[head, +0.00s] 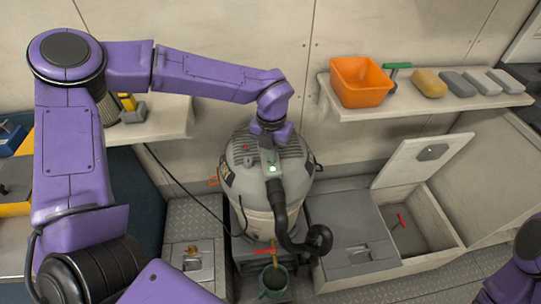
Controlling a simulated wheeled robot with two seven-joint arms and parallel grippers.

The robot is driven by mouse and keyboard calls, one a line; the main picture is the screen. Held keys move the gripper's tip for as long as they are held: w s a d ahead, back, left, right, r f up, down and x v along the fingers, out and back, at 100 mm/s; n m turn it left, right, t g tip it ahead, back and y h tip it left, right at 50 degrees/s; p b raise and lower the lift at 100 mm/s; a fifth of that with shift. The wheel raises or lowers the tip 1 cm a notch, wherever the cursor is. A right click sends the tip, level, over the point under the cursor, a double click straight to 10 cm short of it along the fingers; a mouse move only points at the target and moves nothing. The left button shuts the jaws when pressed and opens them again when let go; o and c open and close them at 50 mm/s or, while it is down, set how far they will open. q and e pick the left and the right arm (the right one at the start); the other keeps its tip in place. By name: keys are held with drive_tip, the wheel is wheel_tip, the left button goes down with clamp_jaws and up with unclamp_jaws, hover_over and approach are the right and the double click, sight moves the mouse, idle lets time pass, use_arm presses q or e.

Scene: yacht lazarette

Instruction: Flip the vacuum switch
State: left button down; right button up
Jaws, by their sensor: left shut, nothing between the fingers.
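The vacuum (236,185) is a grey and cream canister with a ribbed dark top and a black hose at its front. It stands upright on the floor in the middle of the head view. A small green light (271,169) glows on its top front, and a small red mark (246,148) is on its lid. My left gripper (268,140) points down at the top of the vacuum, just behind the green light. It is shut and empty; I cannot tell whether it touches the vacuum. The switch is not clearly distinguishable. My right gripper is out of view; part of my right arm shows at lower right.
A wall shelf (420,107) at right holds an orange bin (360,82), a green-handled tool, a yellow sponge and grey blocks. Below is an open locker (440,205) with a raised lid. A black cable runs left.

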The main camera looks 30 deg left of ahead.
use_arm(q)
drive_tip(key=shift+f, duration=0.15)
wheel_tip(320, 180, up, 7)
drive_tip(key=p, duration=0.6)
drive_tip(key=shift+p, duration=0.3)
